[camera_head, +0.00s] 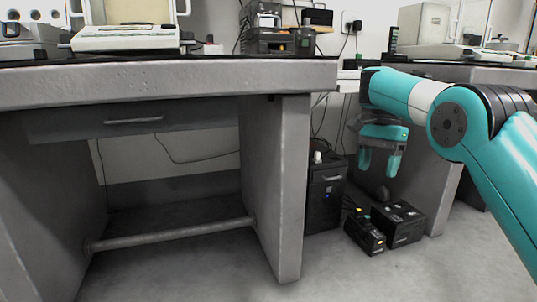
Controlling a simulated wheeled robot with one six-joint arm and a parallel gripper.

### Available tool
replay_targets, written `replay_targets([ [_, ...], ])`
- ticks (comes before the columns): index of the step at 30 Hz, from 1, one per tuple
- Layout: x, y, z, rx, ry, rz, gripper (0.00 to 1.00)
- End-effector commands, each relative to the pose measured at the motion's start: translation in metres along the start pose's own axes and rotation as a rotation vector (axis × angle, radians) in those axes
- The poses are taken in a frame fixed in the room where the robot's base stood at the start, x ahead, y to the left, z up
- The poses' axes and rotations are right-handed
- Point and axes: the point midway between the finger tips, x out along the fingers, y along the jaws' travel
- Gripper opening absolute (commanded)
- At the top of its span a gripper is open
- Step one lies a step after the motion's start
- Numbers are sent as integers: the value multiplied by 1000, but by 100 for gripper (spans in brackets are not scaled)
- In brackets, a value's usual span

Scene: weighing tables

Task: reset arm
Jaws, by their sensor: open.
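My arm (495,150) reaches in from the right edge of the head view, teal with a white band and a dark joint. Its end bends down to my gripper (379,172), which hangs with its two teal fingers pointing down and apart. The gripper is open and nothing shows between its fingers. It is in the gap to the right of the near table, in the air above the floor, with the black boxes below it in the picture.
The near weighing table (170,84) fills the left, with a balance (125,38) on top. Another table (470,74) stands behind my arm. A black cabinet (325,195) and two black boxes (398,224) (364,232) stand on the floor. The front floor (370,280) is clear.

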Motion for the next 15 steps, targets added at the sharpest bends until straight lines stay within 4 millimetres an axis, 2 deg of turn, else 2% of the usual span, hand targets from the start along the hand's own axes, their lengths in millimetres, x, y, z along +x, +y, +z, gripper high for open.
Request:
replay_targets([
  [1, -18, 8, 8, -50, 24, 20, 63],
  [5, -50, 29, 25, -222, 97, 77, 63],
  [8, -78, 51, 48, -411, 162, 114, 63],
  [12, -102, 85, 94, -713, 234, 121, 63],
  [15, -108, 111, 136, -927, 261, 87, 63],
])
